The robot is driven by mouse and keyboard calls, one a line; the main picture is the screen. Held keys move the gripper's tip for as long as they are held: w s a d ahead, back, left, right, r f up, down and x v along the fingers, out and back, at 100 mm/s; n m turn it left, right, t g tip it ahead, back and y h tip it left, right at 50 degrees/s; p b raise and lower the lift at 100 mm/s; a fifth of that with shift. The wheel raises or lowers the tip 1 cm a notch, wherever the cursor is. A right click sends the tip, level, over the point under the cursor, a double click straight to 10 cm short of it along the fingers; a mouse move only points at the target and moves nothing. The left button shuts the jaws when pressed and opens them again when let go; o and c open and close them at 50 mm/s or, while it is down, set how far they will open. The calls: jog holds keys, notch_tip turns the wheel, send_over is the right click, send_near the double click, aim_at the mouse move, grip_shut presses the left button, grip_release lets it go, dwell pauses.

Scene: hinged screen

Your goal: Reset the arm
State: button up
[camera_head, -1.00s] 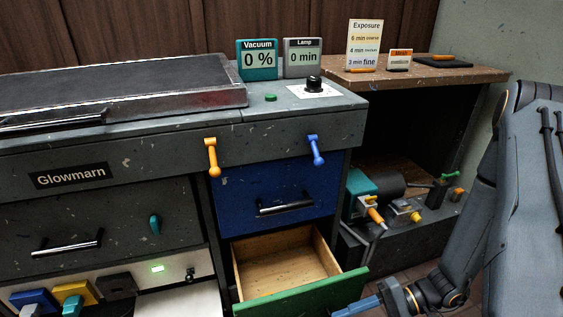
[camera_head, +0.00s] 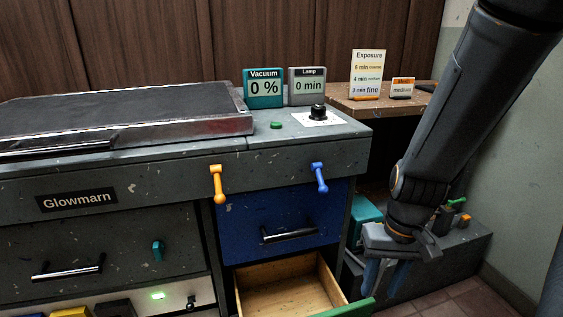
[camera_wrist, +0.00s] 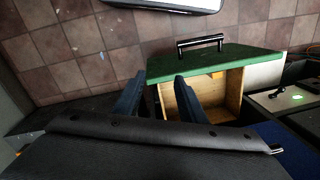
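My arm (camera_head: 465,110) comes in from the upper right and hangs downward. My gripper (camera_head: 384,283) points down just right of the open green drawer, in front of the side shelf. In the wrist view its two blue fingers (camera_wrist: 163,82) stand apart with nothing between them. The green drawer front (camera_wrist: 225,66) with its black handle (camera_wrist: 201,43) lies beyond the fingers there. The drawer's wooden inside (camera_head: 290,290) looks empty in the head view.
The blue drawer (camera_head: 285,210) is closed above the open one. An orange lever (camera_head: 217,184) and a blue lever (camera_head: 319,178) hang from the cabinet edge. A teal vacuum display (camera_head: 263,88) reads 0 %. Tiled floor (camera_wrist: 85,55) is clear in front of the drawer.

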notch_tip(320, 180, up, 6)
jog(key=w+a+t+h, duration=0.1)
jog(key=w+a+t, duration=0.1)
jog(key=w+t, duration=0.1)
jog(key=s+a+r+n+g, duration=0.3)
jog(key=s+a+r+n, duration=0.3)
jog(key=s+a, duration=0.6)
jog(key=d+r+m+p, duration=0.5)
jog(key=d+r+p, duration=0.7)
jog(key=p, duration=1)
notch_tip(320, 180, up, 3)
jog(key=shift+s+r, duration=0.1)
jog(key=shift+s, duration=0.1)
jog(key=shift+m, duration=0.3)
jog(key=shift+c, duration=0.7)
